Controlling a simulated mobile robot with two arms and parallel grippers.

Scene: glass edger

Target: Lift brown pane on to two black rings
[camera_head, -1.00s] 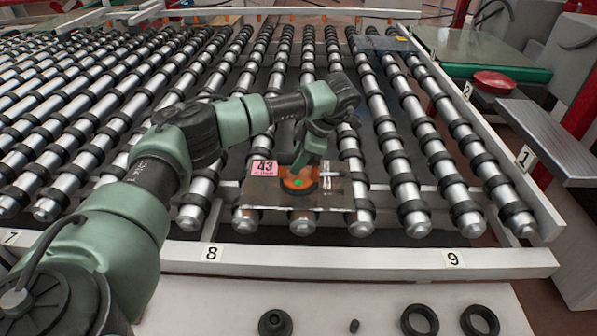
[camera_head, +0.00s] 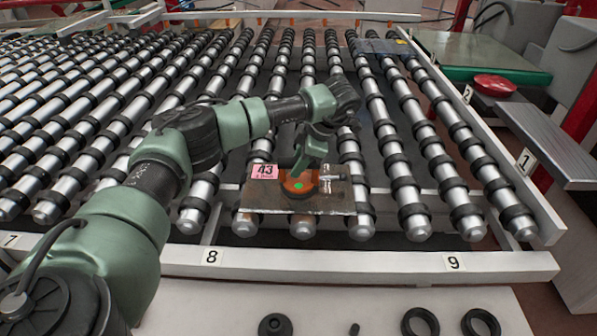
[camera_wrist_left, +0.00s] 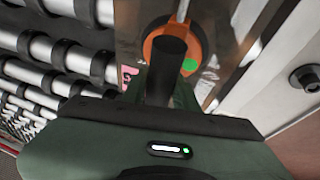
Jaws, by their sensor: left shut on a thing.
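The brown pane (camera_head: 333,202), with a pink label (camera_head: 264,171) marked 43, is over the front ends of the rollers. Whether it touches them is hard to tell. An orange suction cup (camera_head: 300,187) with a green dot sits on it. My left gripper (camera_head: 313,162) is shut on the cup's dark handle, which shows in the left wrist view (camera_wrist_left: 166,72); the fingertips are mostly hidden. Two black rings (camera_head: 420,322) and (camera_head: 480,322) lie side by side on the white surface in front. My right gripper is not in view.
A white rail (camera_head: 330,262) with number tags 7, 8 and 9 runs between the rollers and the white surface (camera_head: 220,305). A round black part (camera_head: 275,325) and a small black piece (camera_head: 354,329) lie left of the rings. A side rail (camera_head: 500,165) borders the rollers.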

